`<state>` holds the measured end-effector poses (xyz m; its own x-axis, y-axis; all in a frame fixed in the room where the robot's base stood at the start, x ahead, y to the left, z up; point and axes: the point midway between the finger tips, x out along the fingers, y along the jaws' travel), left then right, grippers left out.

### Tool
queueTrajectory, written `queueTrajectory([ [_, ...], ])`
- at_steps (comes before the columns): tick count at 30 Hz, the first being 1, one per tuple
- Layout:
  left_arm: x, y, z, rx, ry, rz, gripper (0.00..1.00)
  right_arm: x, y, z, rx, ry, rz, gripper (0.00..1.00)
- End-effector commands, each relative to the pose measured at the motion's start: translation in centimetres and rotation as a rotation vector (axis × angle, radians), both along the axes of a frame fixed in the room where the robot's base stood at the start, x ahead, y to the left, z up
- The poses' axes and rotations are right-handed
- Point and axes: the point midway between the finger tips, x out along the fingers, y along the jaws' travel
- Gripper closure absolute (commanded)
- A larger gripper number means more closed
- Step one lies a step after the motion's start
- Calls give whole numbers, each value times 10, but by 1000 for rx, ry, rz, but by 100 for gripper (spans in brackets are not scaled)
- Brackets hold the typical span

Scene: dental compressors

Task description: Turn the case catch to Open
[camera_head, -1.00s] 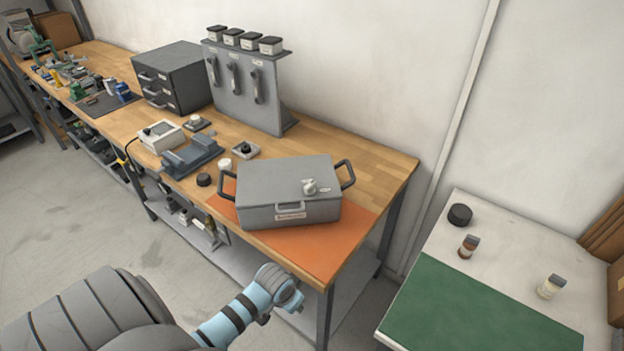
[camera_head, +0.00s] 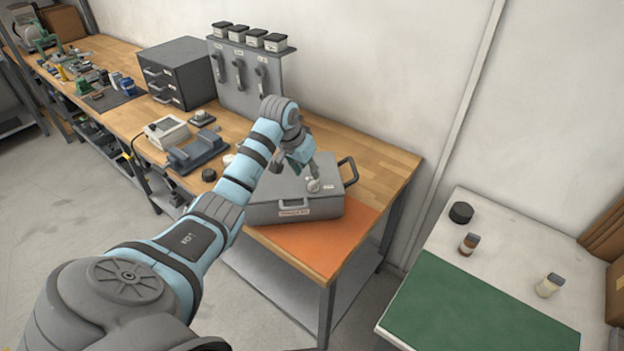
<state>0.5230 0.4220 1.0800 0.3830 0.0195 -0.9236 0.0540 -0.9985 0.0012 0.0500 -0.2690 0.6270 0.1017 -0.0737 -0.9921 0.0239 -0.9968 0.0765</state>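The grey case (camera_head: 335,205) sits shut on the orange mat (camera_head: 318,247) at the front of the wooden bench. Its light catch knob (camera_head: 313,185) is on the lid, with a small label to its right. My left arm reaches over the case from the left, and my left gripper (camera_head: 305,174) is just above and beside the knob. Its fingers are small and partly hidden by the wrist, so I cannot tell if they touch the knob or are shut. The arm hides the left part of the case. My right gripper is not in view.
A tool rack (camera_head: 245,85) and a drawer cabinet (camera_head: 177,72) stand behind the case. A grey cradle (camera_head: 198,150) and a white box (camera_head: 166,132) are to its left. At the right a white table (camera_head: 510,230) holds a green mat (camera_head: 480,308) and small jars.

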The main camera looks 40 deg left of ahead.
Motion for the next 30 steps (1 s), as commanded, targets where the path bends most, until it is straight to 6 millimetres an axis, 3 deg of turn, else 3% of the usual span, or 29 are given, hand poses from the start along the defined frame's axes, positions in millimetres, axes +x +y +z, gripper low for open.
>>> queueTrajectory([
  [3, 11, 0, -30, -2, 3, 0, 68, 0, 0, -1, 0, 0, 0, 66],
  [7, 21, 1, -49, -2, 1, 1, 68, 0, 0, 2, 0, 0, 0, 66],
  [18, 25, 1, -60, 3, -1, -1, 68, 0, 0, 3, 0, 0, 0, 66],
  [24, 25, 1, -60, 3, -1, -1, 100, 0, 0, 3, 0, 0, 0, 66],
  [30, 25, 1, -60, 2, -1, -2, 100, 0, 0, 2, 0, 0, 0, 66],
])
